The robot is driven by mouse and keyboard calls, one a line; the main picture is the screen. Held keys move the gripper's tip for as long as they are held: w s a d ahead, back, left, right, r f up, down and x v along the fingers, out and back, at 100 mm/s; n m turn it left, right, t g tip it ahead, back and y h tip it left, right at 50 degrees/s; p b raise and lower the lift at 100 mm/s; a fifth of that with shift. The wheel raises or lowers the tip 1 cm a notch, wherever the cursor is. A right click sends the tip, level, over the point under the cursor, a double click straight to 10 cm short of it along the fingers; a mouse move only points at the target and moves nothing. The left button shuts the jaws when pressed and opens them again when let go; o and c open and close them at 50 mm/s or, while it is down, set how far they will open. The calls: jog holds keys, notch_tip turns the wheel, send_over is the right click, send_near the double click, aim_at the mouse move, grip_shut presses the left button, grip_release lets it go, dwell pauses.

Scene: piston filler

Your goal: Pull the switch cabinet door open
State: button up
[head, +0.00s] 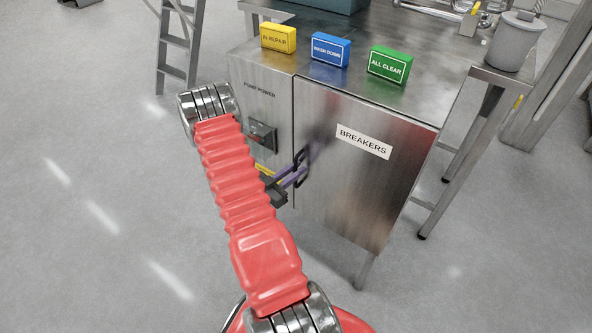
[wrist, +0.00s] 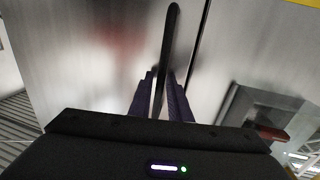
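The switch cabinet door (head: 345,195) is the brushed steel front labelled BREAKERS, and it looks closed, flush with the panel beside it. Its black bar handle (head: 300,168) is near the door's left edge. My gripper (head: 293,177) is at this handle, with purple fingers. In the wrist view the handle (wrist: 170,40) runs upright between the two fingers of my gripper (wrist: 160,85). The fingers stand close on both sides and look shut on it; the contact faces are hidden. The door seam lies just right of the handle there.
A PUMP POWER panel (head: 262,100) with a switch (head: 262,135) is left of the door. Yellow (head: 278,37), blue (head: 330,49) and green (head: 390,64) sign blocks stand on top. A metal table leg is at right. The floor in front is clear.

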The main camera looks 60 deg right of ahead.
jog(key=shift+c, duration=0.3)
grip_shut()
dwell(0.3)
